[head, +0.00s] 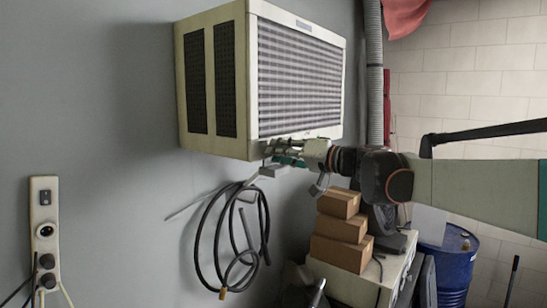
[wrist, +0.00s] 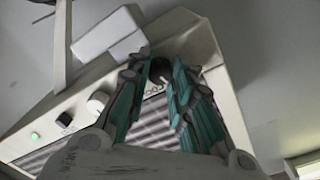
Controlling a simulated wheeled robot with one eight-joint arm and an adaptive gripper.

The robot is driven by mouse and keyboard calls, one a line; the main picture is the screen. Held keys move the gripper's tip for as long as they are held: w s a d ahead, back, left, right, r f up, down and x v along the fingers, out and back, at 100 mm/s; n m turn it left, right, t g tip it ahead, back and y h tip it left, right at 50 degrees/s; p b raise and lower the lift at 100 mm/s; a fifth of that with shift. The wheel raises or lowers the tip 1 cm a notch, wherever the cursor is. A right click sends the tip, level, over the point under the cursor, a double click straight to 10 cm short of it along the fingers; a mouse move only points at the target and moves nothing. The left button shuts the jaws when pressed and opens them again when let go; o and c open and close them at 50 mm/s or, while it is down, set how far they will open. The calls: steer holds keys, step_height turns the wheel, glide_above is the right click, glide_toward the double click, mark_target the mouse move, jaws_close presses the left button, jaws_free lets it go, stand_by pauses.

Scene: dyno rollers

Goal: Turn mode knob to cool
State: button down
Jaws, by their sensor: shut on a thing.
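The air conditioner (head: 221,75) is a cream box on the wall with a slatted front grille. My gripper (head: 277,152) reaches from the right to the lower edge of its front. In the wrist view, the fingers of my gripper (wrist: 155,75) are shut on a dark round knob (wrist: 160,69) with a light mark. A white knob (wrist: 98,101) sits on the same panel, left of the fingers and apart from them. The panel labels are too small to read, and the fingers partly hide the dark knob.
A black switch (wrist: 64,119) and a green light (wrist: 35,136) lie further along the panel. A black cable (head: 203,235) hangs below the unit. Stacked cardboard boxes (head: 340,252) stand on a cabinet beneath my arm. A blue barrel (head: 456,262) is at the right.

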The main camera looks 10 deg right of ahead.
steer(key=m+b, duration=0.3)
steer(key=m, duration=0.9)
steer(key=shift+d+g, duration=0.1)
steer(key=shift+g, duration=0.2)
stand_by(0.4)
steer(key=c, duration=1.4)
jaws_free()
